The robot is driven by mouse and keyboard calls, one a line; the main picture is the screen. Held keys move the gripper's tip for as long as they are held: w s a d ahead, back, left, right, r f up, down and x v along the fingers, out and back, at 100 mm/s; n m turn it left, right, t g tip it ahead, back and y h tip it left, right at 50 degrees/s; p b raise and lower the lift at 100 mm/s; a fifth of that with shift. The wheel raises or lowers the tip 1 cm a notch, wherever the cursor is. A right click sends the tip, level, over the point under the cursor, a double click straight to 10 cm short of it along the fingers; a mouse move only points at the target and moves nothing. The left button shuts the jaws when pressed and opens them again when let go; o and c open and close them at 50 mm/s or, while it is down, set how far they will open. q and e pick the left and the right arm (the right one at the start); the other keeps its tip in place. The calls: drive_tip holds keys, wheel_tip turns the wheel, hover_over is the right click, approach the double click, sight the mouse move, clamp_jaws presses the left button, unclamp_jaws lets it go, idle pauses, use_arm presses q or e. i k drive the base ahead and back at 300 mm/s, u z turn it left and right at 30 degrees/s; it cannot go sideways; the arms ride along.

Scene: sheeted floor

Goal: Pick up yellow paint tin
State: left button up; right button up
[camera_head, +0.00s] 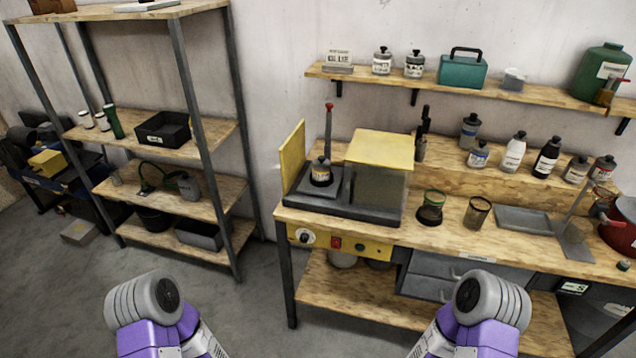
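A small tin with a yellow band and a dark lid (321,172) stands upright on the grey plate of a bench machine (358,210), under a red-knobbed post. It is the only tin I see with clear yellow on it, but its label is too small to read. A raised yellow panel stands to its left and a yellow-topped cover (381,149) to its right. Both of my arms show only as grey and purple links at the bottom edge. Neither gripper is in the picture, and both arms are well apart from the tin.
The wooden workbench (440,238) also holds two glass jars, a grey tray (525,221) and a red pot at far right. Several bottles stand on its raised back ledge. A metal-framed shelf rack (194,120) stands at left. Bare floor (235,310) lies before the bench.

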sight(319, 174)
drive_tip(key=u, duration=0.5)
drive_tip(key=i, duration=0.7)
drive_tip(key=u, duration=0.3)
